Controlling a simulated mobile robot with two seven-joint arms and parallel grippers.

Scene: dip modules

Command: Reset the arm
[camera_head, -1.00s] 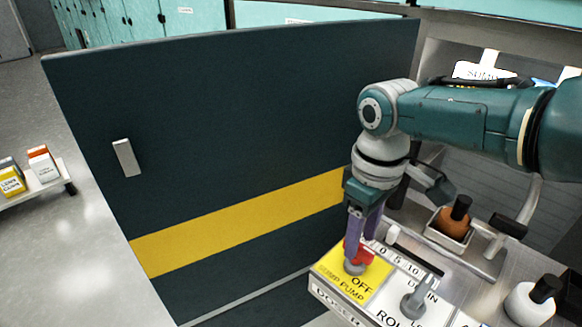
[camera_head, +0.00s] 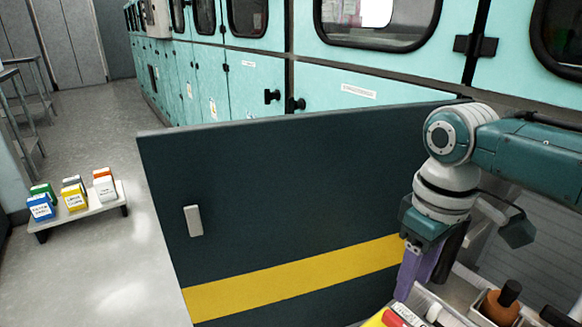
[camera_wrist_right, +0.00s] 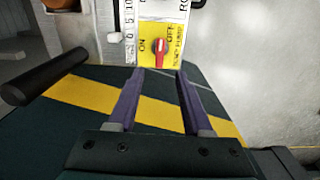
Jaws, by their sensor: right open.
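My right arm comes in from the right in the head view, with its right gripper (camera_head: 420,275) pointing down beside the dark panel. In the right wrist view the two purple fingers of the right gripper (camera_wrist_right: 160,85) are apart with nothing between them. Ahead of the fingertips is a red knob (camera_wrist_right: 160,46) on the yellow sump pump plate (camera_wrist_right: 176,14), marked ON and OFF. The fingers are apart from the knob. In the head view only a corner of the yellow plate (camera_head: 375,321) shows at the bottom edge. My left gripper is not in view.
A dark panel with a yellow stripe (camera_head: 290,275) and a grey handle (camera_head: 193,221) stands left of my arm. A brown bottle (camera_head: 500,303) sits right of the gripper. A low shelf (camera_head: 85,212) holds several coloured boxes. Open floor (camera_head: 110,270) lies at left.

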